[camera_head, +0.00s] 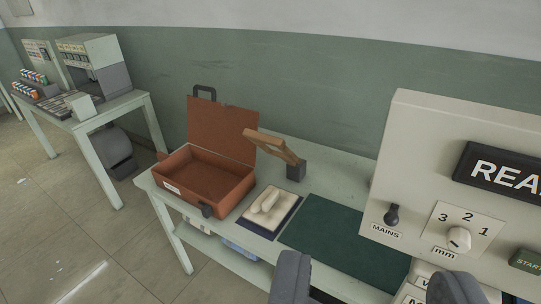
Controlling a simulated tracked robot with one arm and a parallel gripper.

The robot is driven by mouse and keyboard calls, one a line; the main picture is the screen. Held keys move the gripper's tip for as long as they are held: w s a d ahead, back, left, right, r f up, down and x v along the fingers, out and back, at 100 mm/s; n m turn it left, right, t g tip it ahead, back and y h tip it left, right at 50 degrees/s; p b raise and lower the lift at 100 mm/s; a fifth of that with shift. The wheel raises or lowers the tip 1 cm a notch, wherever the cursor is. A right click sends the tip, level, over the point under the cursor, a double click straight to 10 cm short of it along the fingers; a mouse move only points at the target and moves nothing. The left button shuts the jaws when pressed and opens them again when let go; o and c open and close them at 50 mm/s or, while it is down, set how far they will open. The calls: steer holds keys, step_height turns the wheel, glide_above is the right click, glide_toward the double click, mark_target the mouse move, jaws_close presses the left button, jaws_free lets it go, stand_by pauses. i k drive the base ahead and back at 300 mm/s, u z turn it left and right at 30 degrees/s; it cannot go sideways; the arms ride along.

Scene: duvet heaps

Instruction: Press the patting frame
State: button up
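The patting frame seems to be the brown wooden piece (272,145) that stands tilted up from a dark block (296,171) on the pale green bench. In front of it, a cream-coloured heap (266,202) lies on a pale sheet over a dark blue mat (284,224). My gripper (372,285) shows at the bottom edge with its two grey fingers wide apart. I see nothing held between them. It is nearer to me than the wooden piece, to its lower right, and not touching it.
An open brown case (238,181) stands left of the heap. A dark green mat (340,242) lies bare to its right. A large cream machine (405,130) with a MAINS switch and dial blocks the right. Another table (143,98) with equipment stands far left.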

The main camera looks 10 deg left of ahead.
mark_target(259, 139)
steer(key=u, duration=0.2)
steer(key=i, duration=1.1)
steer(key=u, duration=0.15)
